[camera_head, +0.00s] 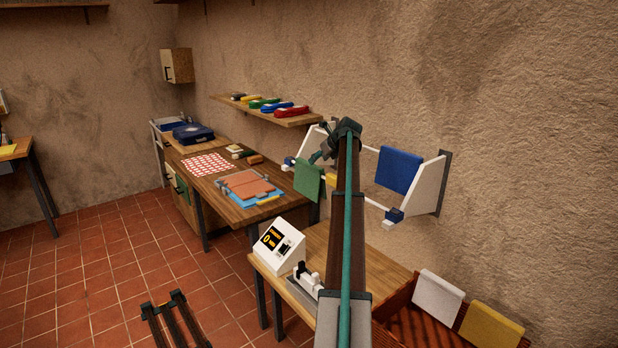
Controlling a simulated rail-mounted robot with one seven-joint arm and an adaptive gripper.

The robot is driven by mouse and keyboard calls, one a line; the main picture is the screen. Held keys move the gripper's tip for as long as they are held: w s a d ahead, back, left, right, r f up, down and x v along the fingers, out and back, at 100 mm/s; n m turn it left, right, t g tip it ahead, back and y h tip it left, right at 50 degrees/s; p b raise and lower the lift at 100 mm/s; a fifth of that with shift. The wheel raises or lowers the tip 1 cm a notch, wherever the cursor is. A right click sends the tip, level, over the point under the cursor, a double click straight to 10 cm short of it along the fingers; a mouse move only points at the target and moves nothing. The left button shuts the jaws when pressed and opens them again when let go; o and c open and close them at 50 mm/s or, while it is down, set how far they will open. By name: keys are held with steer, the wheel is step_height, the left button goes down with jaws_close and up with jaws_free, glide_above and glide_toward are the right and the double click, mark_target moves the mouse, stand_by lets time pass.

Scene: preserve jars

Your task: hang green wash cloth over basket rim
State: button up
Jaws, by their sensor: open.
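A green cloth (309,180) hangs over the front rail of the white wall rack, near its left end. A second green cloth (182,190) hangs at the front of the far wooden counter. I cannot tell by look which one is the wash cloth. The reddish-brown basket (400,326) is at the lower right. My gripper (317,156) is small and dark beside the rack's left end, above and right of the nearer green cloth, partly hidden by my arm. It looks empty. I cannot tell whether it touches the cloth.
A white cloth (437,298) and a yellow cloth (490,326) hang over the basket's back rim. A blue cloth (398,170) hangs on the rack's (430,186) back rail. A white display device (278,247) stands on the near table (375,264). A shelf (302,120) is above.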

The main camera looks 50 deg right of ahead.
mark_target(309, 166)
steer(key=x, duration=0.3)
steer(key=shift+r+p, duration=0.1)
steer(key=shift+p, duration=0.2)
steer(key=x, duration=0.1)
steer(key=p+x, duration=0.1)
steer(key=x, duration=0.1)
steer(key=p+x, duration=0.1)
steer(key=shift+w+a, duration=0.25)
steer(key=shift+w, duration=0.05)
steer(key=shift+w+d+f+p, duration=0.1)
steer(key=shift+w+f+p, duration=0.15)
steer(key=shift+f+p, duration=0.15)
jaws_close()
